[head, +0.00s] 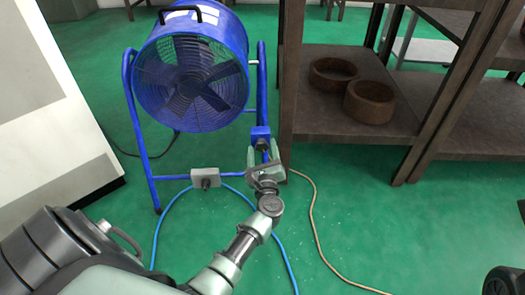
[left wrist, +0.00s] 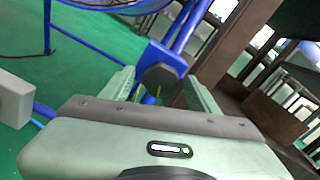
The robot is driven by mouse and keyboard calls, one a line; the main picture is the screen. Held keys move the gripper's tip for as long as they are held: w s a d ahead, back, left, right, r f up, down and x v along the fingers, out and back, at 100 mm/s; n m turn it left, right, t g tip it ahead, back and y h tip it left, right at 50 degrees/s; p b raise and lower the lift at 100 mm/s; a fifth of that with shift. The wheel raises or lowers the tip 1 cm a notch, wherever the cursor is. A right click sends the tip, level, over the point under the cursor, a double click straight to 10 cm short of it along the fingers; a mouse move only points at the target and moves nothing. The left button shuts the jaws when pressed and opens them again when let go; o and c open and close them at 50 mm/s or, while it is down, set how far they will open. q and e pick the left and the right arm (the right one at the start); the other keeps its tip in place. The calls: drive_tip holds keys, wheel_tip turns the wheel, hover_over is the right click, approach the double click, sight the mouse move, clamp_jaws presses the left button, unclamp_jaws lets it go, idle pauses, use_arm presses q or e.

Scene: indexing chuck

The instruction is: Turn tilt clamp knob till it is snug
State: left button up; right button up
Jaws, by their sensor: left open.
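The tilt clamp knob (head: 262,144) is dark and sits on a blue clamp block (head: 260,132) on the right leg of the blue fan's stand (head: 138,130). My left gripper (head: 263,157) is open, with its pale green fingers pointing up the picture at the knob. In the left wrist view the dark knob (left wrist: 160,78) shows between the two finger ends (left wrist: 160,88), one finger on each side. I see a gap to the left finger; whether the right finger touches the knob I cannot tell.
The blue drum fan (head: 190,75) stands behind the knob. A grey box with a dark knob (head: 205,178) sits on its lower crossbar. A brown shelf (head: 340,115) with two round brown rings stands close on the right. A blue hose and tan cable cross the green floor.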

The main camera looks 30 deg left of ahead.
use_arm(q)
clamp_jaws()
